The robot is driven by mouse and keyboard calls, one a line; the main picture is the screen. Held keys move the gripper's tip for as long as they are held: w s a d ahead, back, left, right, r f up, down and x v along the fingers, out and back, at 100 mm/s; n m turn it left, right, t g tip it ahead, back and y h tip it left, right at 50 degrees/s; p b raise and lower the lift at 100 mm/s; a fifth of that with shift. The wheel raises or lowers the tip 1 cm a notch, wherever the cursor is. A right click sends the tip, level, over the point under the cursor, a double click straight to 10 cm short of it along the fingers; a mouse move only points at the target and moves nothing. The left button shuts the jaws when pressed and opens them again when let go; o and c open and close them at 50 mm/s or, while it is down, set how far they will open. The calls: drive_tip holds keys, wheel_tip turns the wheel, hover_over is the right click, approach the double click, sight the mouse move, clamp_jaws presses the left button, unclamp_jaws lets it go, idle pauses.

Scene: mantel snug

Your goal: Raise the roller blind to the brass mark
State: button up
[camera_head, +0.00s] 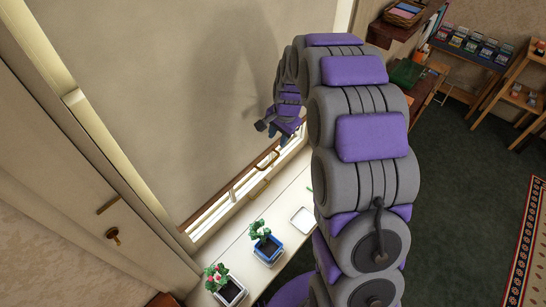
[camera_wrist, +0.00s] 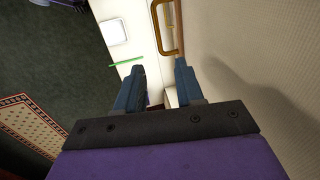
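The beige roller blind (camera_head: 170,85) hangs over most of the window, its wooden bottom bar (camera_head: 228,190) a little above the sill. A brass loop handle (camera_head: 265,165) is at the bar; it also shows in the wrist view (camera_wrist: 180,35), ahead of the fingertips. My gripper (camera_head: 264,127) is in front of the blind's lower right part, above the handle in the picture. In the wrist view my gripper (camera_wrist: 160,68) is open, with nothing between its fingers. A short brass strip (camera_head: 108,205) is on the left panel; I cannot tell whether it is the mark.
The white sill (camera_head: 245,225) holds two potted plants, one in a blue pot (camera_head: 268,250) and one in a pale pot (camera_head: 231,291). A white dish (camera_head: 302,220) and a thin green stick (camera_wrist: 126,62) lie there. Shelves stand at the back right; dark carpet (camera_head: 450,190) is clear.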

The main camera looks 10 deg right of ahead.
sight(273, 160)
drive_tip(key=f, duration=0.3)
drive_tip(key=w+f+b, duration=0.1)
drive_tip(key=f, duration=0.7)
drive_tip(key=shift+w+a+f, duration=0.15)
drive_tip(key=shift+w+a, duration=0.15)
drive_tip(key=shift+a, duration=0.05)
drive_tip(key=shift+w+a+f+b, duration=0.1)
drive_tip(key=shift+a+f+b, duration=0.1)
drive_tip(key=shift+f, duration=0.2)
drive_tip(key=shift+w+a+f+b, duration=0.1)
drive_tip(key=shift+f+b, duration=0.05)
drive_tip(key=shift+f, duration=0.25)
drive_tip(key=shift+d, duration=0.1)
drive_tip(key=shift+c, duration=0.5)
clamp_jaws()
